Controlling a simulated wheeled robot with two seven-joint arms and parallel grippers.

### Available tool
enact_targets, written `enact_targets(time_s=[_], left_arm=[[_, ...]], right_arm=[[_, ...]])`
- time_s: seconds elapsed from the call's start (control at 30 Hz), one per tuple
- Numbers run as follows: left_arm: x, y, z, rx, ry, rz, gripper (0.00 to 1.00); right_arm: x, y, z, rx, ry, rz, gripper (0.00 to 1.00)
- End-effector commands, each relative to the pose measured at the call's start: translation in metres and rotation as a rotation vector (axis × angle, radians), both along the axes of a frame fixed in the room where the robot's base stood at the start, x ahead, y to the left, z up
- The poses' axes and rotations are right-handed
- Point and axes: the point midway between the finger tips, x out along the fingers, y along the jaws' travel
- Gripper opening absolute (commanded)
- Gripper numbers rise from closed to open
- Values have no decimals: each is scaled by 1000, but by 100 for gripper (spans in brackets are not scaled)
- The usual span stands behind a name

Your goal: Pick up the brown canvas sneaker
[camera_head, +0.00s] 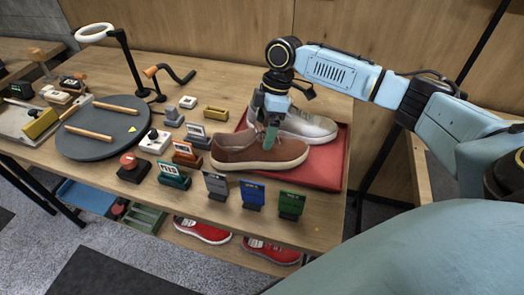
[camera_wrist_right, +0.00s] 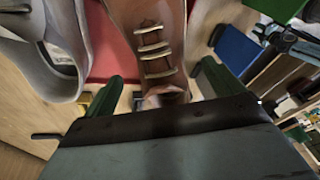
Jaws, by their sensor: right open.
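My left gripper is not in view.
A grey-white sneaker (camera_head: 305,124) lies close behind the brown one. Small label stands (camera_head: 216,184) line the table front. A round dark turntable (camera_head: 85,145) is at left. Red shoes (camera_head: 203,230) sit on a lower shelf. The table (camera_head: 320,232) is bare at its front right.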

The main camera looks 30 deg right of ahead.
Motion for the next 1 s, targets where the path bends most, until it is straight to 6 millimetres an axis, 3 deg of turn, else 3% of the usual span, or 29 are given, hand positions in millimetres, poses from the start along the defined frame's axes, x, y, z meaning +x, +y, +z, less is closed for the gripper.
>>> enact_targets(time_s=[0.3,0.6,1.0], left_arm=[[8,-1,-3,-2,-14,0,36],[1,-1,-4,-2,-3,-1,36],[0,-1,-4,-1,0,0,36]], right_arm=[[-3,10,-44,-1,4,0,93],[-3,11,-48,-1,3,1,93],[-3,11,-48,0,2,1,42]])
